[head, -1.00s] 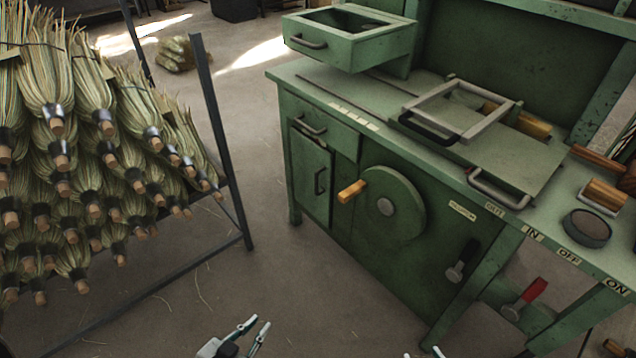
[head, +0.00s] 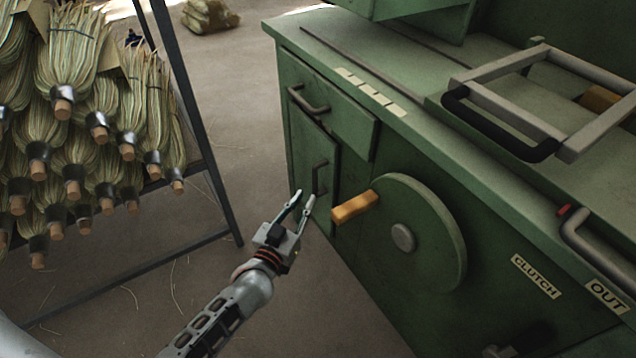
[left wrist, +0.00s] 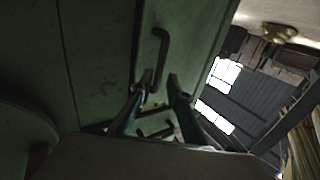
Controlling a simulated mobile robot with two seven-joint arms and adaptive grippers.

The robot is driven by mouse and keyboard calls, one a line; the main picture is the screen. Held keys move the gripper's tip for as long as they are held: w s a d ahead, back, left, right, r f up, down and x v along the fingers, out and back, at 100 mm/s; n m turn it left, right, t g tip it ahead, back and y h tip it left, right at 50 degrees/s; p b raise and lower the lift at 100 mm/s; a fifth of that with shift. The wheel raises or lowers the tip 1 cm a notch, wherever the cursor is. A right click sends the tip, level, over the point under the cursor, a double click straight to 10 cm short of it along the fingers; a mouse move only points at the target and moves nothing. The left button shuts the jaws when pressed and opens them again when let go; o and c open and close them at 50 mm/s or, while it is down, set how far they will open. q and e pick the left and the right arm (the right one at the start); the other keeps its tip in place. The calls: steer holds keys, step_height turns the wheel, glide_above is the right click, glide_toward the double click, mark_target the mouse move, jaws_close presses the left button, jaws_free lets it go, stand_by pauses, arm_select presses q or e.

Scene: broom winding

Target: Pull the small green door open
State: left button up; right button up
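The small green door (head: 303,150) is on the left of the green machine's front, below a drawer, and looks shut. It has a dark upright bar handle (head: 319,177). My left gripper (head: 303,197) is open and empty, in front of the door's lower part close to the handle. In the left wrist view, the handle (left wrist: 163,47) stands just beyond my open fingers (left wrist: 160,82), its lower end near the left fingertip. I cannot tell whether they touch. My right gripper is not in view.
A green wheel (head: 432,245) with a wooden crank grip (head: 355,207) is right of the door, close to my left gripper. The drawer (head: 335,118) is above the door. A rack of brooms (head: 85,150) stands at left. Bare floor (head: 215,90) lies between.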

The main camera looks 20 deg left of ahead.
mark_target(314, 184)
arm_select(q)
steer(key=w, duration=0.2)
steer(key=w+b, duration=0.1)
steer(key=w, duration=0.3)
steer(key=shift+w+d+f+b, duration=0.1)
steer(key=shift+w+d+b, duration=0.15)
steer(key=shift+w+b, duration=0.05)
steer(key=shift+w, duration=0.45)
steer(key=shift+w+r, duration=0.15)
steer(key=shift+r, duration=0.05)
jaws_close()
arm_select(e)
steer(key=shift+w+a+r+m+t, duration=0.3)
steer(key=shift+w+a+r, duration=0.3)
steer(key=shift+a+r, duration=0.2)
